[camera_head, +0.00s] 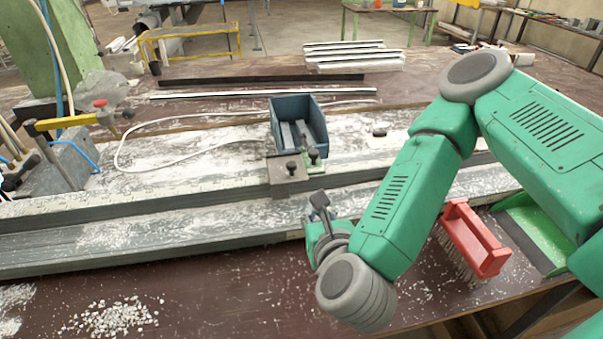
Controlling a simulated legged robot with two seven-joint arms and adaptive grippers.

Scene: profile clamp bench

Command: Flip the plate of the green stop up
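The green stop (315,163) sits on the bench rail, just in front of a blue bin. A grey-brown metal plate (282,178) with a dark knob (292,168) lies at its left front, over the rail; its exact tilt is hard to tell. My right gripper (320,206) is in front of the stop, slightly right of and nearer than the plate, and appears apart from it. Its dark finger points up toward the stop. My wrist hides much of the gripper, so its opening does not show. My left gripper is not in view.
The blue bin (299,127) with grey pieces stands behind the stop. A red brush (472,243) lies right of my forearm. A yellow-handled clamp (66,122) is at the left. White chips (112,317) lie on the front bench. The rail left of the plate is clear except for debris.

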